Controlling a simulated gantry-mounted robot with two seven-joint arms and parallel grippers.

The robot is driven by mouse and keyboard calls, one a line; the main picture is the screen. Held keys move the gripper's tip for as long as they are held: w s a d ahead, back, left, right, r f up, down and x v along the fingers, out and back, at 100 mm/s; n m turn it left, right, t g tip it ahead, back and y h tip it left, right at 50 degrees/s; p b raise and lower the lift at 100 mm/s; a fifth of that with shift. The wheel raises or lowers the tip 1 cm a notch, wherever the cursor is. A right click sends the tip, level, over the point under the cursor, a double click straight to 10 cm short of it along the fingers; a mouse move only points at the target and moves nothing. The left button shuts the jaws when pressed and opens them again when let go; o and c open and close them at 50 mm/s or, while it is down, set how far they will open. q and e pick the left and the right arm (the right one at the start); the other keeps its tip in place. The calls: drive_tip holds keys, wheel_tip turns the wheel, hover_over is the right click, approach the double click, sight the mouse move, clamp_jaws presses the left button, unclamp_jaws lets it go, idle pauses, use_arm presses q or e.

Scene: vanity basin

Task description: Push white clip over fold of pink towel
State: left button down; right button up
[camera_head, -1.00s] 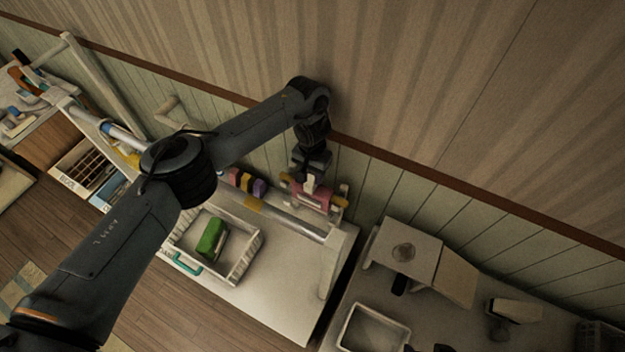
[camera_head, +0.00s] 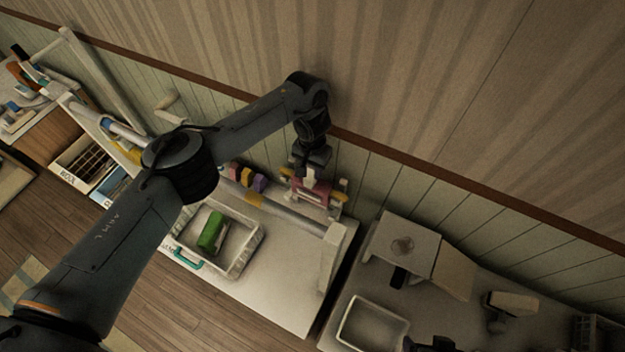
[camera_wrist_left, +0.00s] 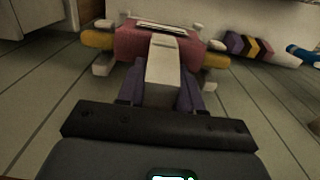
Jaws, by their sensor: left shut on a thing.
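My left gripper (camera_head: 310,176) is shut on the white clip (camera_wrist_left: 163,62), which sits between its two fingers in the left wrist view. The clip points away from the gripper and its far end meets the pink towel (camera_wrist_left: 128,44). How far it reaches over the fold cannot be told. The towel also shows in the head view (camera_head: 312,196), small and partly hidden under the gripper. It lies between white and yellow end pieces near the wall. A dark shape at the head view's bottom edge may be my right gripper (camera_head: 430,344); its jaws cannot be made out.
A long rail (camera_head: 290,217) runs in front of the towel. Coloured blocks (camera_head: 247,179) stand to the left of the towel. A white basket (camera_head: 240,262) holding a green thing (camera_head: 212,232) stands on the counter (camera_head: 285,290). The counter right of the basket is clear.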

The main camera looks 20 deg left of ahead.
sight(312, 174)
use_arm(q)
drive_tip(key=shift+f+b, duration=0.7)
drive_tip(key=shift+f, duration=0.75)
idle(1.1)
drive_tip(key=shift+f, duration=0.35)
idle(0.4)
drive_tip(key=c, duration=0.7)
unclamp_jaws()
drive_tip(key=shift+o, duration=0.2)
drive_tip(key=shift+r, duration=0.2)
wheel_tip(312, 174, up, 9)
drive_tip(key=p, duration=0.3)
drive_tip(key=shift+f, duration=0.2)
drive_tip(key=shift+r, duration=0.95)
